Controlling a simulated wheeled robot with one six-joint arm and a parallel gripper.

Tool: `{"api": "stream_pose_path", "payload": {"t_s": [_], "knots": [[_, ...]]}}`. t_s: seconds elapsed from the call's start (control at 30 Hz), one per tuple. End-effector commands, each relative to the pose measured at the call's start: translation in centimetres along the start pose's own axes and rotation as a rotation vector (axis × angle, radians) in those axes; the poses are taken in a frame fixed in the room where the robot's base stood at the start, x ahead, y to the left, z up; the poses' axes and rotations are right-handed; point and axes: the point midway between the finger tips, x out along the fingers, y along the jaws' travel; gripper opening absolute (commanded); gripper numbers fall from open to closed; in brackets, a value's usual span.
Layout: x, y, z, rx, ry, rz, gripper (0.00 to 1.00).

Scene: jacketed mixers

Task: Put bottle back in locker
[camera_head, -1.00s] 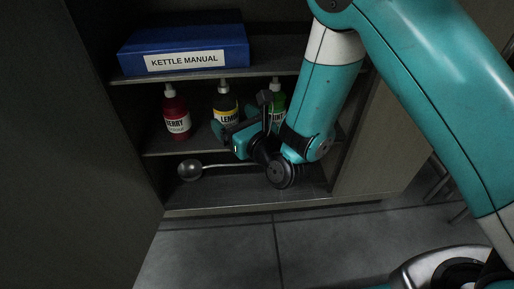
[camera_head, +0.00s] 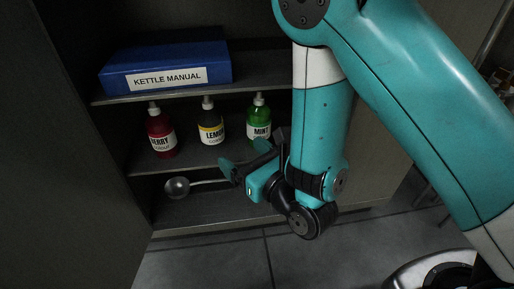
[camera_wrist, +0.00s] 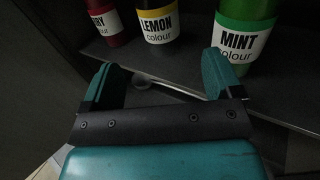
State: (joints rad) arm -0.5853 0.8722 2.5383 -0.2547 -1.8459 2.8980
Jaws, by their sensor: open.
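Three bottles stand upright on the locker's middle shelf: a red one labelled BERRY (camera_head: 160,134), a dark one labelled LEMON (camera_head: 210,124) and a green one labelled MINT (camera_head: 259,122). In the wrist view are the lower parts of the red bottle (camera_wrist: 104,22), the lemon bottle (camera_wrist: 158,22) and the mint bottle (camera_wrist: 242,40). My gripper (camera_head: 245,160) is open and empty, in front of the shelf and a little below the bottles. In the wrist view its fingers (camera_wrist: 158,82) are spread apart, with the bottles beyond them. The open locker (camera_head: 192,222) holds the shelves.
A blue KETTLE MANUAL binder (camera_head: 165,66) lies on the upper shelf. A ladle (camera_head: 178,187) lies on the locker's bottom, its handle partly behind my gripper. The open locker door (camera_head: 70,170) stands at the left. The grey floor (camera_head: 215,262) in front is clear.

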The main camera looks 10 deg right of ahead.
Motion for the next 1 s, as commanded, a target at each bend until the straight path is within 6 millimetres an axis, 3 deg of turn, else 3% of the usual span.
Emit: {"api": "stream_pose_path", "payload": {"t_s": [0.17, 0.27, 0.43, 0.47, 0.57, 0.77, 1.0], "knots": [[0.1, 0.0, 0.1, -0.022, 0.009, 0.002, 0.85], [0.6, -0.1, 0.6, -0.131, 0.061, 0.015, 0.85], [1.4, -0.1, 2.3, -0.545, 0.237, 0.145, 0.85], [1.0, -0.3, 1.6, -0.626, 0.290, 0.195, 0.85], [0.3, 0.3, 3.9, -0.946, 0.353, 0.362, 0.85], [-4.5, 1.1, 7.2, -1.543, 0.328, 0.842, 0.85], [-13.6, 1.3, 10.9, -2.105, -0.037, 1.490, 0.85]]}}
